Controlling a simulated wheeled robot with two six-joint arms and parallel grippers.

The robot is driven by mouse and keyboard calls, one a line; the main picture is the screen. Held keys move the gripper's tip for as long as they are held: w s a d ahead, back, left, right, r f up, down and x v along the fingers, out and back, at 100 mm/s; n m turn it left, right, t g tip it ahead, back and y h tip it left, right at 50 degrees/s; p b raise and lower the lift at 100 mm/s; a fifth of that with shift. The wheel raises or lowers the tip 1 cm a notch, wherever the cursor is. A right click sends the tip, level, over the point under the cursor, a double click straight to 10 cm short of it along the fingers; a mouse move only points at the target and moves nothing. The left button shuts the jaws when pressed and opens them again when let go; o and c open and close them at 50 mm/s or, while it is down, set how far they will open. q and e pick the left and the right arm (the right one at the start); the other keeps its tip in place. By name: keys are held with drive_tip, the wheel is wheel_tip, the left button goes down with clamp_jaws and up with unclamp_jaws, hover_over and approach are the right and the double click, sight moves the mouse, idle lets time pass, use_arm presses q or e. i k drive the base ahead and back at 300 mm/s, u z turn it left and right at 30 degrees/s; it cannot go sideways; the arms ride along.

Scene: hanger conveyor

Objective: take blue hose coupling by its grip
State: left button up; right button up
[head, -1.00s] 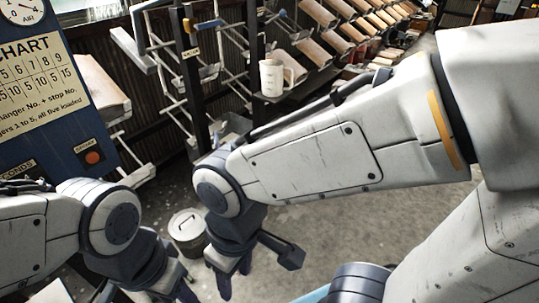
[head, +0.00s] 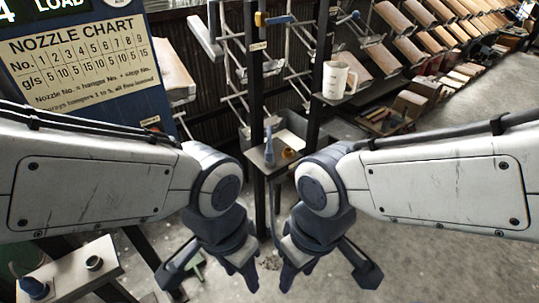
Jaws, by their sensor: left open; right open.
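A small blue upright piece (head: 269,150) stands on a small grey shelf (head: 258,163) at the dark post, beyond my grippers in the head view. It may be the blue hose coupling; its grip is too small to make out. My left gripper (head: 211,267) is open and empty, pointing down, in front of and below that shelf. My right gripper (head: 329,267) is open and empty, pointing down, to the right of it. Both are apart from the blue piece. Another blue piece (head: 35,288) lies on a pale surface at the lower left.
A brass-coloured piece (head: 288,153) sits beside the blue one. A white jug (head: 338,80) stands on a ledge to the right. A blue panel with a nozzle chart (head: 75,60) is at the upper left. Racks of boards line the back. Floor at the right is clear.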

sight(268, 152)
drive_tip(key=k, duration=0.6)
drive_tip(key=u, duration=0.7)
drive_tip(key=i, duration=1.75)
drive_tip(key=z, duration=0.2)
